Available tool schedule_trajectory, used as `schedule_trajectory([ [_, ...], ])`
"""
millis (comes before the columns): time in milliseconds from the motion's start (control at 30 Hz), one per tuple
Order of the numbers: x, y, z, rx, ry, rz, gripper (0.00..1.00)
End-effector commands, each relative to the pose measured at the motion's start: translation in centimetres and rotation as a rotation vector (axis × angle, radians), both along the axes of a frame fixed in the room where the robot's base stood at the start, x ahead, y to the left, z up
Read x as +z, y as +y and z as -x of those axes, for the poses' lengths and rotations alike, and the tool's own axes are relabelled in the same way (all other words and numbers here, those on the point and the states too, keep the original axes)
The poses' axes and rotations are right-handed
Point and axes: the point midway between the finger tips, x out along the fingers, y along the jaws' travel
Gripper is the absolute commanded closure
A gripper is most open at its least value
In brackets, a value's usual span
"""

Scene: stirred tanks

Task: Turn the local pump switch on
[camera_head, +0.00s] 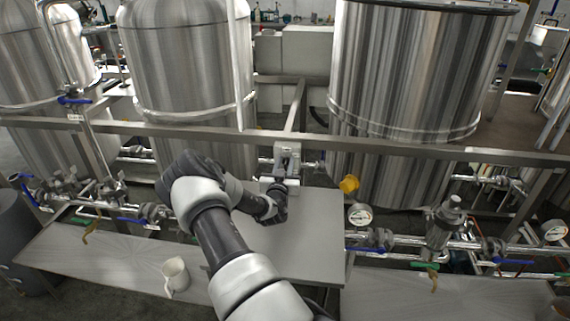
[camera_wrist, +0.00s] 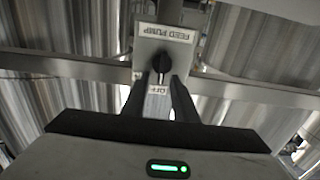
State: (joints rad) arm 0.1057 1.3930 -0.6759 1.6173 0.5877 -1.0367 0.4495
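The local pump switch is a black rotary knob (camera_wrist: 161,63) on a pale box (camera_wrist: 180,46) in the wrist view. The box's label reads FEED PUMP, upside down in this view. The knob's pointer faces the OFF label (camera_wrist: 158,89), down in the picture. My gripper (camera_wrist: 157,80) has its two dark fingers apart, one on each side of the knob's lower part, with gaps visible; contact cannot be told. In the head view, my gripper (camera_head: 277,190) is just in front of the switch box (camera_head: 287,153), and the knob is hidden there.
A grey table (camera_head: 315,235) lies below my arm. A white mug (camera_head: 175,274) stands on the lower left bench. A metal rail (camera_head: 390,148) crosses in front of the steel tanks (camera_head: 410,70). A yellow knob (camera_head: 349,184) and a gauge (camera_head: 360,214) are to the right.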

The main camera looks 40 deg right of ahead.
Motion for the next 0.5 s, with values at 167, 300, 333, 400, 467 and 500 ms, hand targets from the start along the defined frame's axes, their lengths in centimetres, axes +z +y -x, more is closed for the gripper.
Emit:
schedule_trajectory([
  [167,-0.02,0.02,0.02,0.0,0.0,0.0,1.0],
  [300,-0.15,0.05,0.04,0.0,0.002,-0.002,1.0],
  [333,-0.18,0.06,0.05,0.0,0.002,-0.003,1.0],
  [400,-0.26,0.07,0.07,0.0,0.003,-0.004,1.0],
  [467,-0.35,0.08,0.1,-0.001,0.001,-0.007,1.0],
  [500,-0.42,0.08,0.11,-0.001,-0.002,-0.01,1.0],
])
